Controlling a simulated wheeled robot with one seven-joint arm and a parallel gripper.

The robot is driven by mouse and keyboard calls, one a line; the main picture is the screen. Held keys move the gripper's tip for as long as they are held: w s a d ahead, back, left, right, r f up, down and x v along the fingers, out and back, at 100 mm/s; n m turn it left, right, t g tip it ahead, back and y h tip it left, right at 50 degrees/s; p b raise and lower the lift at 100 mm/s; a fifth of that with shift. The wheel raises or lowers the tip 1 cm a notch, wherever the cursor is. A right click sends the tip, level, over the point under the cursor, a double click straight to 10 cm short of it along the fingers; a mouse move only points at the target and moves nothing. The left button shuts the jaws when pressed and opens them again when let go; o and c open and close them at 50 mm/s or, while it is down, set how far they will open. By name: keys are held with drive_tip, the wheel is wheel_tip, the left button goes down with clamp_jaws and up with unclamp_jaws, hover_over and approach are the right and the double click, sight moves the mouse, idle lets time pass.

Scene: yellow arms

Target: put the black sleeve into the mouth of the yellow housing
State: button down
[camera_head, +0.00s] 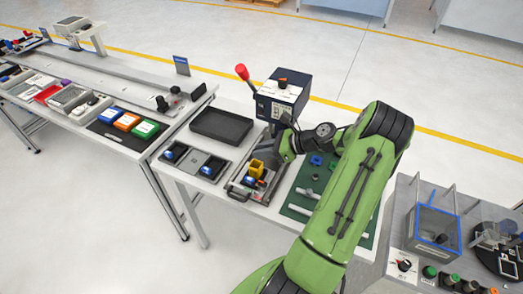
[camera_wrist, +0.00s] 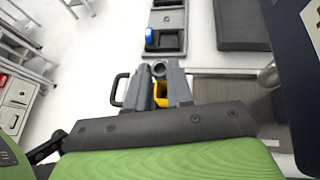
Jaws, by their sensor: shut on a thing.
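The yellow housing (camera_head: 256,168) stands on a tray-like fixture on the white table in the head view. In the wrist view a part of the yellow housing (camera_wrist: 161,95) shows between my fingers. My gripper (camera_wrist: 159,75) is shut on the black sleeve (camera_wrist: 158,69), whose dark round end shows between the fingertips. In the head view my gripper (camera_head: 272,156) is right beside the housing, at its upper right. My fingers hide much of sleeve and housing, so I cannot tell whether the sleeve touches the mouth.
An empty black tray (camera_head: 221,126) lies behind on the left. A grey two-pocket holder (camera_head: 195,163) with blue parts is left of the fixture. A dark press with a red-knobbed lever (camera_head: 282,95) stands behind my gripper. A green mat (camera_head: 300,199) lies to the right.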

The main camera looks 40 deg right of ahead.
drive_tip(key=shift+f+b, duration=1.65)
drive_tip(key=shift+b, duration=0.05)
drive_tip(key=shift+f, duration=0.75)
drive_tip(key=c, duration=0.9)
unclamp_jaws()
drive_tip(key=p+v, duration=0.3)
drive_tip(key=v, duration=1.2)
drive_tip(key=shift+s+d+r, duration=0.1)
drive_tip(key=shift+s+d, duration=0.05)
drive_tip(key=shift+s, duration=0.2)
